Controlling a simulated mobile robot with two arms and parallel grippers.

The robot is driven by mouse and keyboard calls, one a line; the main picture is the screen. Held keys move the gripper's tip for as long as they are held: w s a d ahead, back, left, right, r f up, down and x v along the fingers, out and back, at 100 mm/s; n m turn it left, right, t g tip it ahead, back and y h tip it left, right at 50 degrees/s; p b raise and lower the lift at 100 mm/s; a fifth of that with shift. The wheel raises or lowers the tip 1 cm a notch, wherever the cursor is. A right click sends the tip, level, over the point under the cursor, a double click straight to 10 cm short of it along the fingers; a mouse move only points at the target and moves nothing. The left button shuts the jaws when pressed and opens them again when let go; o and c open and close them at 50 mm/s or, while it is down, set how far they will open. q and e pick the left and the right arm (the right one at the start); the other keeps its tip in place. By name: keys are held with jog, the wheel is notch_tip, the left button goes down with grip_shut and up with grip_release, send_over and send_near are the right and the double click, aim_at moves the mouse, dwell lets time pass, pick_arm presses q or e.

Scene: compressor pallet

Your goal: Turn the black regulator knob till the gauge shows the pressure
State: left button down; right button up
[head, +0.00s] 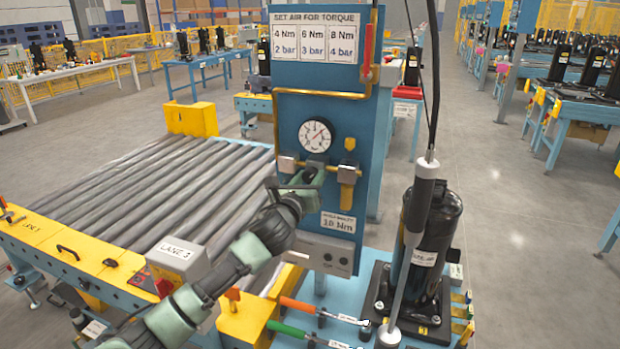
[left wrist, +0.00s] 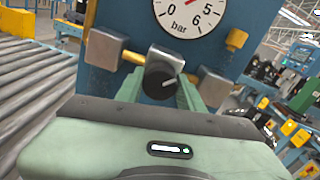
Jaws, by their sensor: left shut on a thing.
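The black regulator knob (left wrist: 161,72) sits under the gauge in the left wrist view, with a white mark pointing right. My left gripper (head: 306,178) is at the blue panel (head: 352,128), its green fingers shut around the knob, which it mostly hides in the head view. The round white gauge (head: 316,135) is just above; its needle seems to point up and right, but the exact reading is too small to tell. The left wrist view shows only the gauge's lower part (left wrist: 190,15), with 0, 5, 6 and "bar". My right gripper is not in view.
A sign (head: 315,43) pairs 4 Nm with 2 bar, 6 with 3, 8 with 4. A lower label (head: 338,223) shows a torque too small to read surely. A black compressor (head: 430,240) and hanging tool (head: 415,215) stand right. A roller conveyor (head: 150,185) lies left.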

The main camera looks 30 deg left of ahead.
pick_arm(q)
jog(key=n+p, duration=0.2)
jog(key=n, duration=0.1)
jog(key=shift+r+n, duration=0.15)
jog(key=shift+n, duration=0.15)
jog(key=n+p, duration=0.1)
jog(key=n, duration=0.3)
jog(key=shift+p, duration=0.4)
jog(key=n+p, duration=0.1)
jog(key=n, duration=0.4)
jog(key=shift+n+p, duration=0.3)
jog(key=shift+n, duration=0.1)
jog(key=n+p, duration=0.1)
jog(key=n, duration=0.3)
jog(key=n+p, duration=0.1)
jog(key=n, duration=0.3)
jog(key=shift+n+h+p, duration=0.3)
jog(key=shift+n, duration=0.1)
jog(key=n+p, duration=0.1)
jog(key=n, duration=0.3)
jog(key=n+p, duration=0.1)
jog(key=n, duration=0.3)
jog(key=shift+n, duration=0.4)
jog(key=shift+n+p, duration=0.6)
jog(key=shift+n, duration=1.3)
